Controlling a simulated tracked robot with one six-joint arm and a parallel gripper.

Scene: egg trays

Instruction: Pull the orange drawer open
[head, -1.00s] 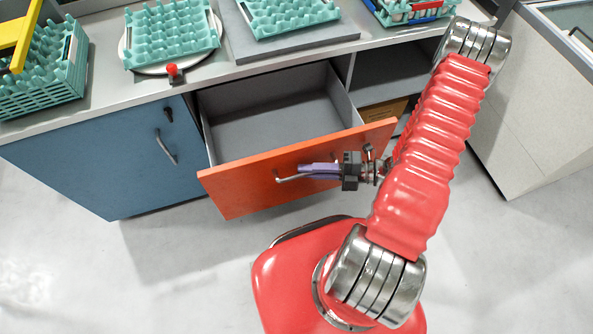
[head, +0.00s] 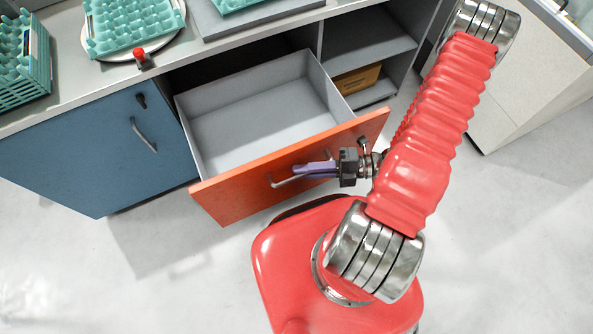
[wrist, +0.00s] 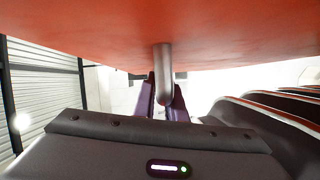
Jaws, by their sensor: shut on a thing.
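The orange drawer (head: 235,195) stands pulled well out of the grey cabinet in the head view, its grey inside empty. Its front also fills the top of the wrist view (wrist: 200,30). A metal bar handle (head: 285,182) runs along the drawer front. My gripper (head: 305,170) has purple fingers and is shut on the handle near its right part. In the wrist view the handle (wrist: 163,75) passes between the two purple fingers (wrist: 163,100). Part of the handle is hidden by the fingers in the head view.
A blue cabinet door (head: 85,150) with a handle is left of the drawer. Open shelves (head: 365,55) with a brown box (head: 357,80) are to the right. Teal egg trays (head: 130,22) and a red button (head: 140,55) are on the counter. My red base is close below the drawer front.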

